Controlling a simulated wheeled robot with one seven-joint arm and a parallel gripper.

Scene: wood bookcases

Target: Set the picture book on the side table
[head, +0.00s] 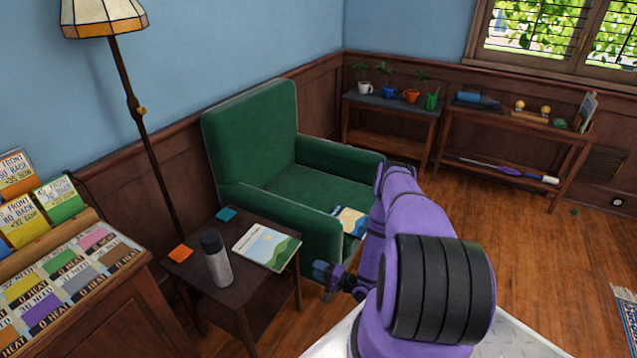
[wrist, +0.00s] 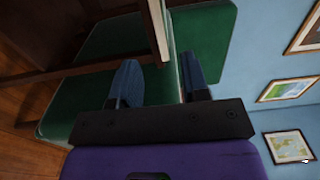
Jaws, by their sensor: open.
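A picture book (head: 267,247) with a landscape of green hills, blue and a yellow sun on its cover lies flat on the dark wooden side table (head: 238,293), near its right edge. My gripper (head: 320,273) is open and empty, just right of the table and apart from the book. In the wrist view, the open fingers (wrist: 158,75) stand to either side of a thin pale edge (wrist: 163,28), seemingly the book, lying farther ahead. A second book (head: 350,220), blue, white and yellow, lies on the armchair, partly hidden by my arm.
A grey bottle (head: 216,260), an orange coaster (head: 180,254) and a teal coaster (head: 227,214) are on the side table. The green armchair (head: 255,130) stands close behind it. A floor lamp (head: 140,108) and a card display (head: 62,275) are at left. Wood floor is open at right.

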